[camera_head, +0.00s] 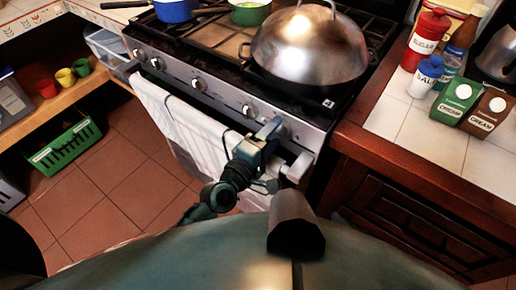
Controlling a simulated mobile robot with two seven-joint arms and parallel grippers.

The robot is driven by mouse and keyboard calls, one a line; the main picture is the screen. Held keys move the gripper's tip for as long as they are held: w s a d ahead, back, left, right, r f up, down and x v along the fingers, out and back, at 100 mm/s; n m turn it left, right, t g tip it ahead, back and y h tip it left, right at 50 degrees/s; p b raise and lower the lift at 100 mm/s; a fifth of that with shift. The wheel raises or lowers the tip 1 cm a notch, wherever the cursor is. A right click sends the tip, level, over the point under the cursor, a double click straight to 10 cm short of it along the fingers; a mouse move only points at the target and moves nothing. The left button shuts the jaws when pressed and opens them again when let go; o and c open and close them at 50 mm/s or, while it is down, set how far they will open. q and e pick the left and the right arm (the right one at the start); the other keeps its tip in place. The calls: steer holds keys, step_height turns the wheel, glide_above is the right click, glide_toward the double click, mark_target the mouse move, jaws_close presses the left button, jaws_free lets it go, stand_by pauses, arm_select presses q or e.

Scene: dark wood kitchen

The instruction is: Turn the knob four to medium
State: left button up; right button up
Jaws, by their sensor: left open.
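The stove's front panel carries a row of several round metal knobs, among them a far-left knob (138,54), a middle knob (199,84) and a knob further right (249,110). Which one is knob four is not marked legibly. My left gripper (268,130) is open at the right end of this panel, close in front of the rightmost knob (283,131). The gripper partly hides that knob, and I cannot tell whether they touch. My right gripper is not in view.
A large metal dome lid (310,45) covers the right of the stovetop; blue (176,10) and green (249,12) pots stand behind. A white towel (190,125) hangs on the oven handle (297,168). A tiled counter (400,118) with canisters is at right.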

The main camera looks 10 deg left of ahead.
arm_select(q)
steer(key=b+v, duration=0.1)
steer(key=v, duration=1.1)
steer(key=shift+s, duration=0.15)
steer(key=shift+a, duration=0.1)
